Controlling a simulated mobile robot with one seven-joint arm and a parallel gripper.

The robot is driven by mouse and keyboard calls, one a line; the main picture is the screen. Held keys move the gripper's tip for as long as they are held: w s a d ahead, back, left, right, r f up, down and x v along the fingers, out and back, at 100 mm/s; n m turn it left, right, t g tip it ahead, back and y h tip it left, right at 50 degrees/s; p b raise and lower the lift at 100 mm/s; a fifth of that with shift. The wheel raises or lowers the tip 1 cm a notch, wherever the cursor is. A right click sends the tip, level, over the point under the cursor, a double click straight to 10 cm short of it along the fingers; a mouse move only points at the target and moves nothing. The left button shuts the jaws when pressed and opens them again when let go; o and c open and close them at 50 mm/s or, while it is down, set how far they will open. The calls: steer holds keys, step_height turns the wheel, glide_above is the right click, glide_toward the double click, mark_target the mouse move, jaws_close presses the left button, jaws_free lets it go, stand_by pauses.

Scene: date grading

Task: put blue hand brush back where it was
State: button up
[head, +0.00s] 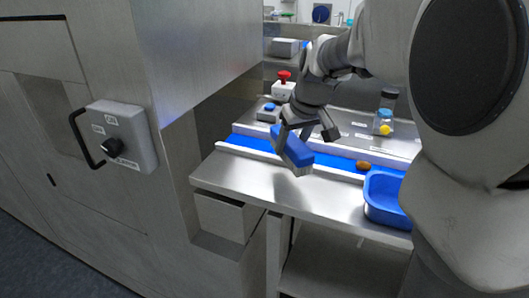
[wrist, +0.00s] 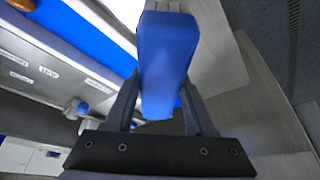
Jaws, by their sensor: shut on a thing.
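A blue belt (head: 340,162) runs along the counter, with a brown date (head: 363,165) on it. A blue tray (head: 380,198) stands at the right front. A red emergency button (head: 284,76), a small grey box with blue top (head: 268,112) and a yellow-and-blue jar (head: 383,122) are behind. The front steel strip (head: 250,178) is clear.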

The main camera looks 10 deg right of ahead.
steer(key=a+f, duration=0.2)
steer(key=a, duration=0.1)
steer(key=shift+s+a, duration=0.2)
steer(key=shift+f+p, duration=0.35)
steer(key=shift+f, duration=1.7)
steer(key=o, duration=1.2)
steer(key=shift+f, duration=0.1)
